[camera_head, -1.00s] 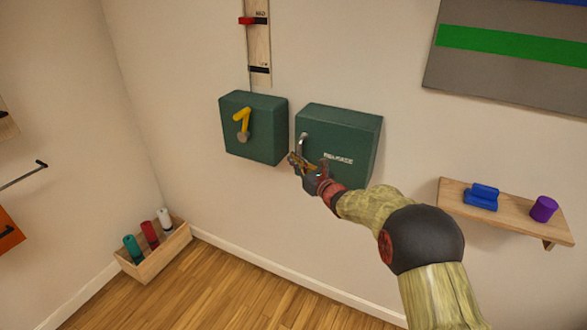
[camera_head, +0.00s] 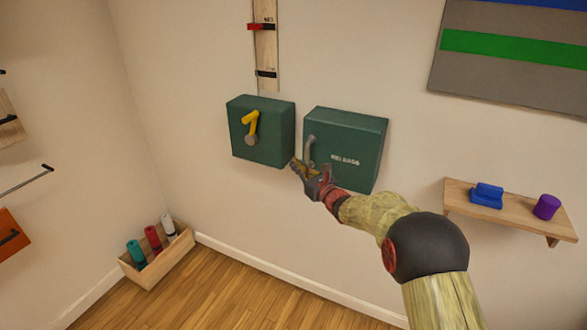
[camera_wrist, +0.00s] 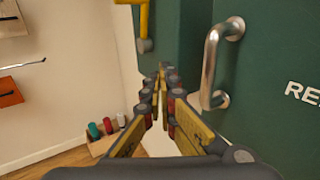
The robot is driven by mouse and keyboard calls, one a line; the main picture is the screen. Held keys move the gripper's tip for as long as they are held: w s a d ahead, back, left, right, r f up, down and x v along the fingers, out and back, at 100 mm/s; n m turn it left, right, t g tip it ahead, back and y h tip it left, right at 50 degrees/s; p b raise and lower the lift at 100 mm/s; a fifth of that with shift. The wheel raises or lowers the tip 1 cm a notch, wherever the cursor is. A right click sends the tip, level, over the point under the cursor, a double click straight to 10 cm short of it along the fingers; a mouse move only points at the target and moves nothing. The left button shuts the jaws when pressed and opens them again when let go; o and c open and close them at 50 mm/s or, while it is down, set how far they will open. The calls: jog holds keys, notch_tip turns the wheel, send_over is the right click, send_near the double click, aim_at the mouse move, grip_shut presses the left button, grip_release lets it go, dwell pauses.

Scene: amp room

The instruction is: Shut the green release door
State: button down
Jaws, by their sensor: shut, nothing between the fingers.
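The green release door (camera_head: 352,140) is the front of the right green box on the wall, with white lettering. No gap shows around it in the head view. It has a metal bar handle (camera_wrist: 213,64) near its left edge. My gripper (camera_head: 295,163) is at the lower left of this door, by the lower end of the handle. In the wrist view my gripper (camera_wrist: 164,72) points past the left side of the handle, with its fingers together and nothing held. I cannot tell whether it touches the door.
A second green box (camera_head: 262,148) with a yellow lever (camera_head: 250,123) is just left. A wooden shelf (camera_head: 508,209) with blue and purple objects is at right. A wooden crate (camera_head: 158,262) with bottles stands on the floor. The wall below the boxes is clear.

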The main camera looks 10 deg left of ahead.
jog(key=s+a+f+n+g+y+p, duration=0.1)
jog(key=s+a+f+n+g, duration=0.15)
jog(key=s, duration=0.45)
jog(key=s+a+f+n+g, duration=0.2)
jog(key=s+a+n+g, duration=0.15)
jog(key=s, duration=0.45)
jog(key=s+a+f+n+g+y+p, duration=0.1)
jog(key=s+a+f+n+g, duration=0.2)
jog(key=s, duration=0.4)
jog(key=s+d+n+g+h, duration=0.2)
jog(key=s+d+n, duration=0.1)
jog(key=s+n, duration=0.3)
jog(key=s+d+n+g+h, duration=0.1)
jog(key=s+d+n+g, duration=0.2)
jog(key=s, duration=0.5)
jog(key=s+d+r+n+t+h, duration=0.1)
jog(key=s+d+n+h, duration=0.2)
jog(key=s+d, duration=0.35)
jog(key=s+d+r+n+h, duration=0.2)
jog(key=s+d+n, duration=0.15)
jog(key=d, duration=0.65)
jog(key=s+d+r+n+t+h, duration=0.1)
jog(key=s+d+n+h, duration=0.2)
jog(key=s+d, duration=0.35)
jog(key=s+d+r+t+h, duration=0.3)
jog(key=d+r, duration=0.5)
jog(key=d, duration=0.5)
jog(key=shift+s+r+t, duration=0.3)
jog(key=shift+s+t, duration=0.05)
jog(key=shift+t, duration=0.25)
